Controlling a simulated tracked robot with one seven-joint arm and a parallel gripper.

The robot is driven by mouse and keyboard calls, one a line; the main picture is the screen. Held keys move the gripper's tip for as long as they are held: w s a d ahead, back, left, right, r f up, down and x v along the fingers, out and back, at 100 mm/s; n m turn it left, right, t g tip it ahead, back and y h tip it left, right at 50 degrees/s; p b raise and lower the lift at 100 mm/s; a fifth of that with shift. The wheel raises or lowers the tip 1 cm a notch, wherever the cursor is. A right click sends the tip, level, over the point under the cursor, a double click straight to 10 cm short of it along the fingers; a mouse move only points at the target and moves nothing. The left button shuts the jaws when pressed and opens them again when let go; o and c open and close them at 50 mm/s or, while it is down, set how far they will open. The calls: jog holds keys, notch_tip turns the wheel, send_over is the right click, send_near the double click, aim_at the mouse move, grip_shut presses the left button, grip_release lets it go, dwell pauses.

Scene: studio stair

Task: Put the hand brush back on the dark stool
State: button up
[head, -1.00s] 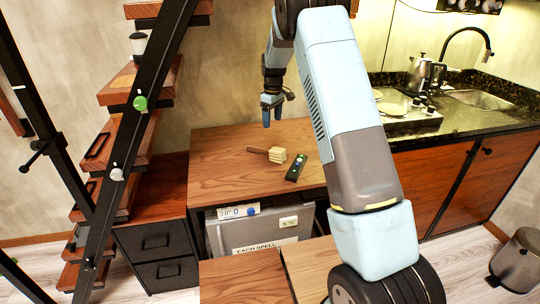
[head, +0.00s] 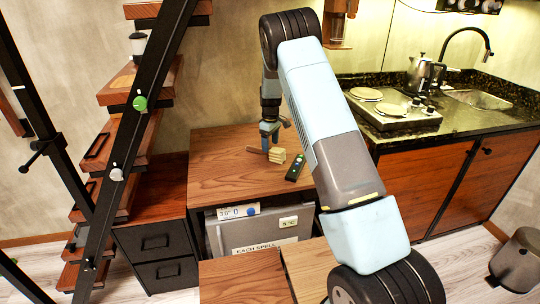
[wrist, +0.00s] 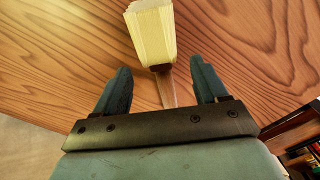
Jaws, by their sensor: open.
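The hand brush (head: 277,156) lies on the wooden counter top, its block of pale bristles to the right and its brown handle to the left. My gripper (head: 270,143) is open and points down at the handle. In the wrist view the brush (wrist: 152,35) has its bristles beyond the fingertips, and its handle runs back between the two open fingers (wrist: 160,68). The fingers appear apart from the handle on both sides. A dark round thing (head: 517,262) on the floor at the lower right may be the dark stool; I cannot tell for sure.
The wooden counter top (head: 222,175) is clear to the left. A steep stair (head: 125,150) stands at the left. A kitchen unit with a hob (head: 392,108) and sink stands at the right.

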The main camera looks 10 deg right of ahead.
aim_at(270, 149)
jog(key=shift+w+a+f, duration=0.1)
jog(key=shift+w+f, duration=0.05)
jog(key=shift+f, duration=2.5)
jog(key=shift+c, duration=0.3)
jog(key=shift+r, duration=0.1)
jog(key=c, duration=1.1)
